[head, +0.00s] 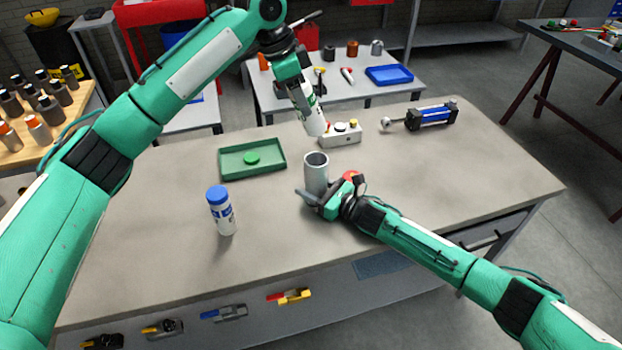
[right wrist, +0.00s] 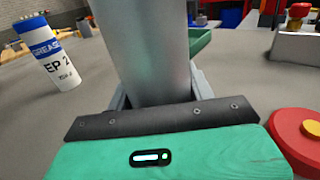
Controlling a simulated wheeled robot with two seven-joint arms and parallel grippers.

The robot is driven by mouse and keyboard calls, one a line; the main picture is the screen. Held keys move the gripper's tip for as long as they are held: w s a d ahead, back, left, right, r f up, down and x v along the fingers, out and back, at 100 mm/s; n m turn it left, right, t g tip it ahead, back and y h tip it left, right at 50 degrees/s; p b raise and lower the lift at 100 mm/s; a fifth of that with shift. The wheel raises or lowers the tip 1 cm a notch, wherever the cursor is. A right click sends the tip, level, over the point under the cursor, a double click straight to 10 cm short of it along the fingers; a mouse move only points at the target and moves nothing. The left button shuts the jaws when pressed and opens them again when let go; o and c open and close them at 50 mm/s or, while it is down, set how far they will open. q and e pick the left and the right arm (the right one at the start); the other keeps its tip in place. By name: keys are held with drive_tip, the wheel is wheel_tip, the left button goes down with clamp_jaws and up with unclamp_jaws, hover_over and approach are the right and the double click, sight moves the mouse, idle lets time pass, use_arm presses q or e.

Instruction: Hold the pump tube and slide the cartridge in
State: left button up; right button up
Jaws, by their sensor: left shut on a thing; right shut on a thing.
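The pump tube (head: 316,172) is a grey metal cylinder standing upright on the bench, its open top facing up. My right gripper (head: 318,200) is shut on its lower part; the tube also fills the middle of the right wrist view (right wrist: 150,50). My left gripper (head: 299,92) is shut on a white cartridge with green marking (head: 313,120). It holds the cartridge tilted, lower end down, up the picture from the tube's mouth and apart from it. The cartridge's upper part is hidden by the gripper.
A blue-capped grease cartridge (head: 222,212) stands left of the tube. A green tray (head: 232,172) with a green disc, a grey switch box (head: 340,139) and a blue-black cylinder unit (head: 431,117) are on the bench. A red-yellow button (right wrist: 300,135) sits close beside my right gripper.

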sight(317, 107)
use_arm(q)
drive_tip(key=d+f+y, duration=0.2)
drive_tip(key=shift+w+d+f+g+y, duration=0.2)
drive_tip(key=shift+d+f+g+y, duration=0.1)
drive_tip(key=shift+d+y, duration=0.1)
drive_tip(key=shift+w+d+f+y, duration=0.1)
drive_tip(key=shift+d+f+y, duration=0.15)
drive_tip(key=shift+y, duration=0.25)
drive_tip(key=shift+f, duration=2.2)
drive_tip(key=shift+a+f, duration=0.1)
drive_tip(key=shift+f, duration=2.3)
idle(2.3)
